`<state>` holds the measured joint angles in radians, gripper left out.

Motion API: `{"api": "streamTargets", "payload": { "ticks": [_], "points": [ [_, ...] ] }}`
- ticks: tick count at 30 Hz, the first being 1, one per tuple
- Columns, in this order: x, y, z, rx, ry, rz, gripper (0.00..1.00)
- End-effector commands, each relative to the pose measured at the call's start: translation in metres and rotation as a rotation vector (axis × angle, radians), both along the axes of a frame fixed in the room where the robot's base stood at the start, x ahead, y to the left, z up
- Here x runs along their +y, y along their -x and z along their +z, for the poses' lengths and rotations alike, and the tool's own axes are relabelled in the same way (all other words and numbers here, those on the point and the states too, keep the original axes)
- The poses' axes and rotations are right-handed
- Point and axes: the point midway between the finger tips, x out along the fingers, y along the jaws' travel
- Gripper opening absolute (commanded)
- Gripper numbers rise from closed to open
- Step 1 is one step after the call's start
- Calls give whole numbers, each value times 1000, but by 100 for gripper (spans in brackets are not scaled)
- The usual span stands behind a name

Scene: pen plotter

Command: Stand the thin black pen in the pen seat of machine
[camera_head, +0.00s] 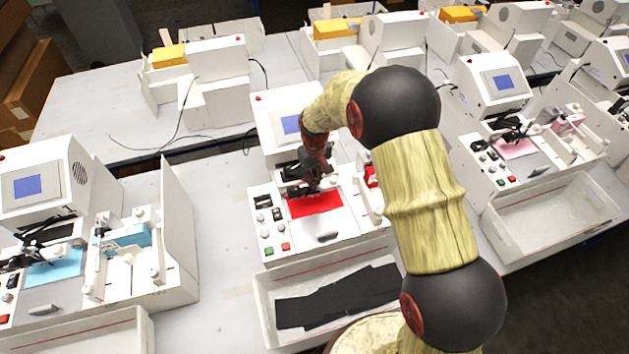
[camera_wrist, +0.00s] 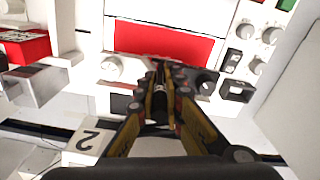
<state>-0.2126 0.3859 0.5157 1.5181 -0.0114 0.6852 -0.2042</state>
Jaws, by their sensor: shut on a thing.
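My gripper (camera_head: 316,182) is over the middle machine (camera_head: 262,200), just above the far edge of its red sheet (camera_head: 316,205). In the wrist view the two fingers of my gripper (camera_wrist: 162,80) come together on a thin dark thing, the black pen (camera_wrist: 158,86), seen nearly end-on. Most of the pen is hidden by the fingers. The red sheet (camera_wrist: 165,43) lies just beyond the fingertips. Dark machine parts (camera_wrist: 205,82) are close beside the fingers, to the right. The pen seat cannot be made out clearly, and I cannot tell whether the pen touches it.
Knobs and buttons (camera_head: 268,235) line the machine's left side. A red block (camera_head: 371,176) stands at its right. A white tray (camera_head: 262,290) with black strips (camera_head: 335,300) lies in front. Similar machines stand left (camera_head: 45,185) and right (camera_head: 492,85); bare tabletop (camera_head: 215,215) lies between.

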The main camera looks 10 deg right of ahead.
Motion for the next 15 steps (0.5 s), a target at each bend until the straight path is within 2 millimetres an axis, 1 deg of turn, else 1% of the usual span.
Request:
{"api": "streamTargets", "payload": {
  "ticks": [15],
  "points": [
    [0, 0, 20, 1, 0, 0, 0]
  ]
}}
